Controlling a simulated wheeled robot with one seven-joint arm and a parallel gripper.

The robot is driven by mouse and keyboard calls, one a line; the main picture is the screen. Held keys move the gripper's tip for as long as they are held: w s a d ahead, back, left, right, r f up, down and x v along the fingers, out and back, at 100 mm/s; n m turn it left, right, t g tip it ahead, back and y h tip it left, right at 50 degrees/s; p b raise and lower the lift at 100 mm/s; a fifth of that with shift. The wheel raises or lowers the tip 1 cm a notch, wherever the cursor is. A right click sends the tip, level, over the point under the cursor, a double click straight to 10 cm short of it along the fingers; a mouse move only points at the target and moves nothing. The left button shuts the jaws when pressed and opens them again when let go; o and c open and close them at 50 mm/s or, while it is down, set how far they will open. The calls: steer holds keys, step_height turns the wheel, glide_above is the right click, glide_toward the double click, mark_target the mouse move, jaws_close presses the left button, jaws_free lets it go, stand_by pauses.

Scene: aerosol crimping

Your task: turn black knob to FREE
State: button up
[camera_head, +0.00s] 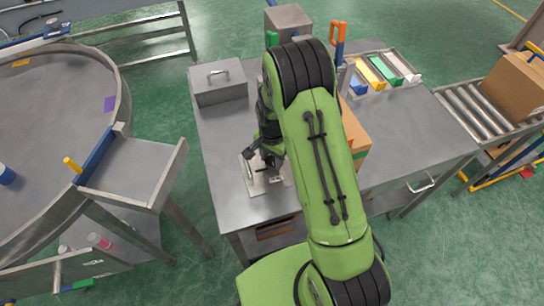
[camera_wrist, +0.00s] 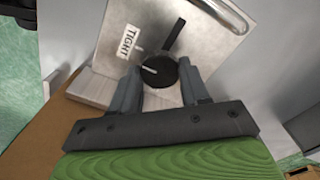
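The black knob (camera_wrist: 158,71) is round, with a white pointer line on its face, and sits on a light grey metal plate (camera_wrist: 203,42). The line slants left, on the side of the TIGHT label (camera_wrist: 127,42). A short black bar (camera_wrist: 174,36) sticks up beside the knob. No FREE label is readable. My gripper (camera_wrist: 159,68) has one grey finger on each side of the knob; whether they touch it cannot be told. In the head view my gripper (camera_head: 264,168) is at the small press fixture (camera_head: 256,184) on the bench, and the arm hides part of it.
The fixture stands near the front left of the grey bench (camera_head: 222,136). A closed metal box (camera_head: 218,82) stands behind it. The bench's right side is clear.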

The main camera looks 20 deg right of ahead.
steer(key=shift+c, duration=1)
steer(key=shift+n, duration=0.3)
steer(key=n+b, duration=0.1)
steer(key=n, duration=0.2)
steer(key=shift+n, duration=0.3)
steer(key=n+b, duration=0.1)
steer(key=n, duration=0.3)
steer(key=shift+n, duration=0.3)
steer(key=n, duration=0.4)
steer(key=shift+b, duration=0.3)
steer(key=shift+n, duration=2.5)
